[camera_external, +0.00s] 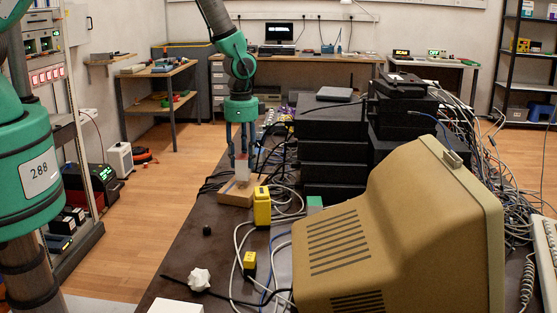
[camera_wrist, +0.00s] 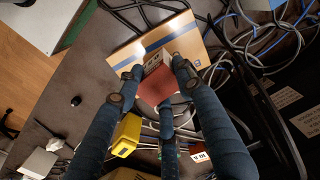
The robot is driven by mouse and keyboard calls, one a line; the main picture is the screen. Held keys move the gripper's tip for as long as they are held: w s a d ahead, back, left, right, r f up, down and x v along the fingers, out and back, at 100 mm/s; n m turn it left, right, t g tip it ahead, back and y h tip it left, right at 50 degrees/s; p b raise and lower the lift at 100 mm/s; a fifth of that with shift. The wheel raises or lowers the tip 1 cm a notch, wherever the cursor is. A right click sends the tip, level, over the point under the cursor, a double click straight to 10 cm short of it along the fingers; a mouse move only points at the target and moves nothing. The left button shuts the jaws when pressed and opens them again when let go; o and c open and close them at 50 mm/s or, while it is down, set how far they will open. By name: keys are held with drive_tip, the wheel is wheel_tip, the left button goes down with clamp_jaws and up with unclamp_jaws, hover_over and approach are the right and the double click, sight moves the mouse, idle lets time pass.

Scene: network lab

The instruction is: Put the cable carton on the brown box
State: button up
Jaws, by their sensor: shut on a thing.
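The cable carton (camera_external: 242,173) is small, with a white side in the external view and a reddish face in the wrist view (camera_wrist: 157,88). My gripper (camera_external: 241,161) points down and its dark fingers are shut around the carton; the fingers also close on it in the wrist view (camera_wrist: 155,84). The brown box (camera_external: 236,196) lies flat on the dark table, directly under the carton. In the wrist view the box (camera_wrist: 126,58) shows a blue stripe. I cannot tell whether the carton's underside touches the box top; the carton looks upright.
A yellow object (camera_external: 262,206) stands just right of the brown box, with loose cables around it. Stacked black devices (camera_external: 333,150) and a large beige monitor (camera_external: 390,235) fill the right side. A small black ball (camera_external: 207,230) lies on clearer table at the left.

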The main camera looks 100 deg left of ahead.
sight(243, 156)
drive_tip(key=shift+f, duration=0.9)
drive_tip(key=shift+f, duration=0.2)
drive_tip(key=o, duration=1.3)
drive_tip(key=shift+c, duration=0.2)
drive_tip(key=shift+r, duration=0.2)
drive_tip(key=shift+r, duration=6)
